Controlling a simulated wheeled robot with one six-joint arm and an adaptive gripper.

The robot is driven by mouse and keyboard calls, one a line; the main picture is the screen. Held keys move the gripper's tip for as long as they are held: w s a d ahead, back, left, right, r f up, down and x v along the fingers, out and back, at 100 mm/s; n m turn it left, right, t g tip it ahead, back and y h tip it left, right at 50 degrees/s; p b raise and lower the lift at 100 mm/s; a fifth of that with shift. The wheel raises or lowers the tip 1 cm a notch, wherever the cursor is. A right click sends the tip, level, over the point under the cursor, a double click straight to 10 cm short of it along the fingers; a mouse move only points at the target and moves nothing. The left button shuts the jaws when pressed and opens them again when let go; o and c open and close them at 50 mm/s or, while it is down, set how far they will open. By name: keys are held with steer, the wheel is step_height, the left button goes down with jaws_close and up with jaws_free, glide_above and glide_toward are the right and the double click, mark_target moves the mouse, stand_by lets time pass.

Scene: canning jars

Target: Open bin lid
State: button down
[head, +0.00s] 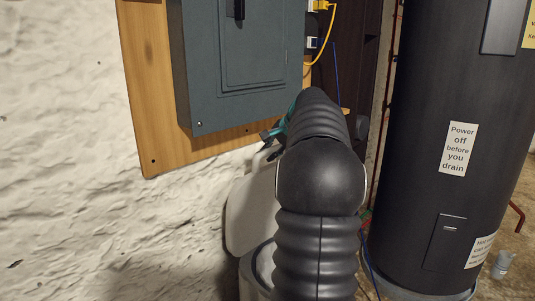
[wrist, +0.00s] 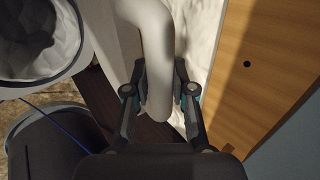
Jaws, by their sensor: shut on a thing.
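The bin lid (head: 250,215) is a pale off-white panel, standing steeply raised against the rough wall in the head view. The bin (head: 254,266) is below it, largely hidden behind my arm. In the wrist view a pale bent bar (wrist: 157,45), seemingly the lid's handle, runs between the fingers of my gripper (wrist: 159,78). The fingers are closed on it from both sides. A round opening with a quilted grey inside (wrist: 40,35) shows at upper left, apparently the bin's mouth.
A grey electrical panel (head: 240,60) on a wooden board (head: 150,100) is close above the lid. A tall dark water heater (head: 425,120) stands at right. Yellow and blue cables (head: 334,70) hang behind my arm. A small pale container (head: 502,264) is on the floor at far right.

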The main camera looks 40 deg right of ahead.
steer(key=shift+a+f, duration=0.1)
steer(key=c, duration=0.9)
jaws_free()
steer(key=shift+c, duration=0.2)
steer(key=v, duration=1.2)
steer(key=shift+w, duration=0.1)
